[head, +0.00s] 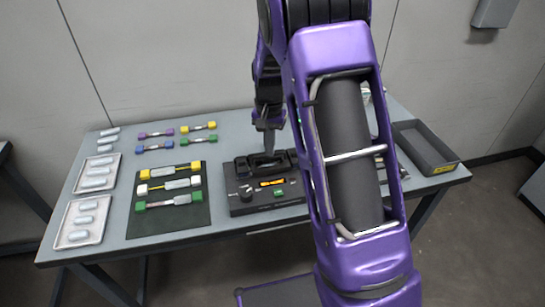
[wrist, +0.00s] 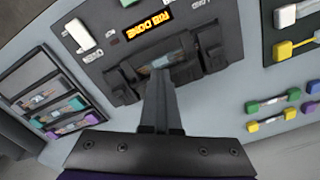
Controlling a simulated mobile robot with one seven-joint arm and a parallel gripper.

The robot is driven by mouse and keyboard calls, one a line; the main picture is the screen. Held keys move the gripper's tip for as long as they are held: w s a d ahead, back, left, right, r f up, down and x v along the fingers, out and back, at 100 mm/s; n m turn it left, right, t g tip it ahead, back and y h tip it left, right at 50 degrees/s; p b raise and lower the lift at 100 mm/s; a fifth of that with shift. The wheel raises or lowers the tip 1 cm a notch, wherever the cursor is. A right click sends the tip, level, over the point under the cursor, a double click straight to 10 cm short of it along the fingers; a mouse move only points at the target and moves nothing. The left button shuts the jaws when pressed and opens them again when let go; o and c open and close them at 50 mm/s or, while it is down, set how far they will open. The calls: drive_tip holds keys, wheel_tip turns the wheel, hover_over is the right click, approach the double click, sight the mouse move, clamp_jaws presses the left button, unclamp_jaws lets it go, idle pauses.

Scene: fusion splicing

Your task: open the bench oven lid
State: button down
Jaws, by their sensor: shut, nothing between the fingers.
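A dark bench unit (head: 240,202) sits mid-table in the head view, with a lit orange display and a green button. The same unit (wrist: 108,72) fills the upper middle of the wrist view, its display seeming to read "DONE". Bulky black blocks flank a recess on its far part, with a pale piece inside. My gripper (head: 269,143) points down over this recess; in the wrist view its fingers (wrist: 168,78) are together and empty. I cannot tell whether the fingertips touch anything. No part is clearly the oven lid; my arm hides the unit's right side in the head view.
A mat (head: 142,229) with several coloured-end pieces lies left of the unit, with more pieces behind it. Two pale trays (head: 71,243) stand at the far left. An empty dark bin (head: 420,150) is at the right. The wrist view shows a compartmented rack (wrist: 45,72).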

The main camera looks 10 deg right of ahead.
drive_tip(key=shift+w, duration=0.4)
drive_tip(key=shift+r, duration=0.1)
drive_tip(key=shift+r+p, duration=0.2)
drive_tip(key=shift+p, duration=0.1)
drive_tip(key=shift+w+r+p, duration=0.5)
drive_tip(key=shift+w, duration=0.05)
drive_tip(key=w+r+p, duration=0.3)
drive_tip(key=r+p, duration=0.1)
drive_tip(key=r, duration=0.4)
idle(0.5)
drive_tip(key=shift+r, duration=0.1)
idle(0.7)
